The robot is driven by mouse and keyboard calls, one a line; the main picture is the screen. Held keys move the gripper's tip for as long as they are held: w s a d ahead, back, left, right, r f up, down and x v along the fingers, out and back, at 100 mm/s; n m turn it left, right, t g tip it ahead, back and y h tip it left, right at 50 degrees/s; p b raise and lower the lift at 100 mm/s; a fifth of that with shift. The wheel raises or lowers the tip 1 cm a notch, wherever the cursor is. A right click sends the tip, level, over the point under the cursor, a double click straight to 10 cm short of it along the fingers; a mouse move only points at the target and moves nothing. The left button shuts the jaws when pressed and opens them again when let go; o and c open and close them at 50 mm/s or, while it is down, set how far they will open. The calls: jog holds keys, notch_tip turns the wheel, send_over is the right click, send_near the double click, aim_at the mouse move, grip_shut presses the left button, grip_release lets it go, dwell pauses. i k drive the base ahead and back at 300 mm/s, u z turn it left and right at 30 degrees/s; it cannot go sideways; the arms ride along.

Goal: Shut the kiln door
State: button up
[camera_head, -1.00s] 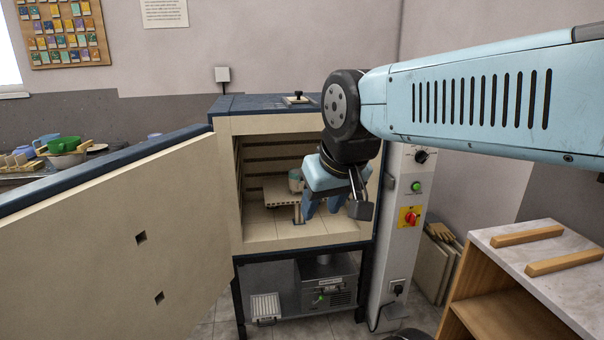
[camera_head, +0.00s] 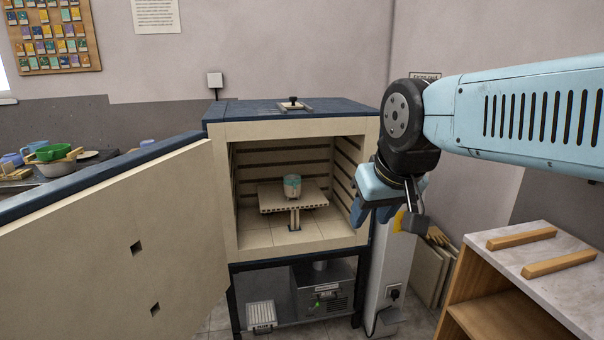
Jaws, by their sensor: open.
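The kiln (camera_head: 290,130) stands in the middle with its front opening uncovered. Its thick cream door (camera_head: 110,235) with a dark blue edge is swung wide open to the left and fills the left foreground. Two small square holes show on its inner face. A glazed cup (camera_head: 292,187) stands on a shelf (camera_head: 263,201) on a post inside the kiln. My gripper (camera_head: 372,217) is open and empty, with blue fingers pointing down. It appears in front of the kiln's right edge and the control column, apart from the door.
A wooden cabinet (camera_head: 490,277) with two wooden bars on top stands at the right. A white control column (camera_head: 385,270) is beside the kiln. A table with bowls (camera_head: 55,165) is behind the door at left. Boards and a glove (camera_head: 435,262) lean at the back right.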

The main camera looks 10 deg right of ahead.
aim_at(130, 245)
jog(key=z, duration=0.05)
jog(key=i, duration=1.15)
jog(key=u, duration=2.55)
jog(key=k, duration=0.4)
jog(key=u, duration=0.45)
